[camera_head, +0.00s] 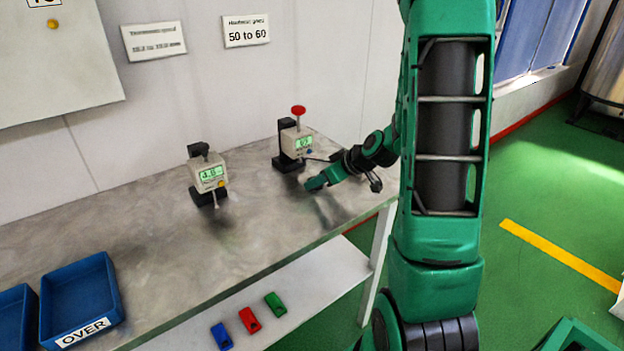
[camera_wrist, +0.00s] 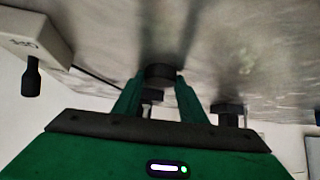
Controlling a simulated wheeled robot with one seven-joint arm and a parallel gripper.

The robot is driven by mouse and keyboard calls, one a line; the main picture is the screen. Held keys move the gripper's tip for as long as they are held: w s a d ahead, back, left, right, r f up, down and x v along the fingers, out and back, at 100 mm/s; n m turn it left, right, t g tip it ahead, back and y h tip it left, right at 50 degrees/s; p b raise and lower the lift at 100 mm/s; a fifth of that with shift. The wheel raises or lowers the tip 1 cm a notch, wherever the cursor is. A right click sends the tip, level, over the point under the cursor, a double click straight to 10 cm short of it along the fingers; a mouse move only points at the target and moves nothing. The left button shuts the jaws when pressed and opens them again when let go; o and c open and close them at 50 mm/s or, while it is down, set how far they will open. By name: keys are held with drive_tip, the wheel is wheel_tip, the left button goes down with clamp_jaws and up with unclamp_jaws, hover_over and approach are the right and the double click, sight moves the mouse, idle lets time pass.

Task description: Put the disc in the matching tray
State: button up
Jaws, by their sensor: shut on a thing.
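My gripper (camera_head: 316,183) is low over the right part of the grey bench, just in front of the hardness tester. In the wrist view my gripper (camera_wrist: 160,85) is shut on a small dark disc (camera_wrist: 160,71), held between its two green fingertips. I cannot make out the disc in the head view. A blue tray labelled OVER (camera_head: 80,325) is at the bench's front left. A second blue tray (camera_head: 15,320) is beside it, cut off by the left edge, its label out of view.
The red-topped hardness tester (camera_head: 299,140) has a lit display, too small to read surely; its sign (camera_head: 246,30) says "50 to 60". A second gauge (camera_head: 208,175) stands left. The bench middle (camera_head: 160,255) is clear. Blue, red and green pieces lie on the lower shelf (camera_head: 325,275).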

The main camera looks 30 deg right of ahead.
drive_tip(key=shift+s, duration=0.85)
drive_tip(key=o, duration=1.1)
drive_tip(key=shift+o, duration=0.2)
drive_tip(key=shift+r, duration=0.1)
drive_tip(key=v, duration=1)
drive_tip(key=shift+s+r, duration=0.15)
drive_tip(key=shift+s, duration=0.05)
drive_tip(key=s+a+r+m+g+h, duration=0.1)
drive_tip(key=s+a+m+g, duration=0.2)
drive_tip(key=s, duration=0.9)
drive_tip(key=s+a+r+m+g+h, duration=0.1)
drive_tip(key=s+m+g, duration=0.5)
drive_tip(key=s, duration=0.6)
drive_tip(key=shift+a, duration=0.85)
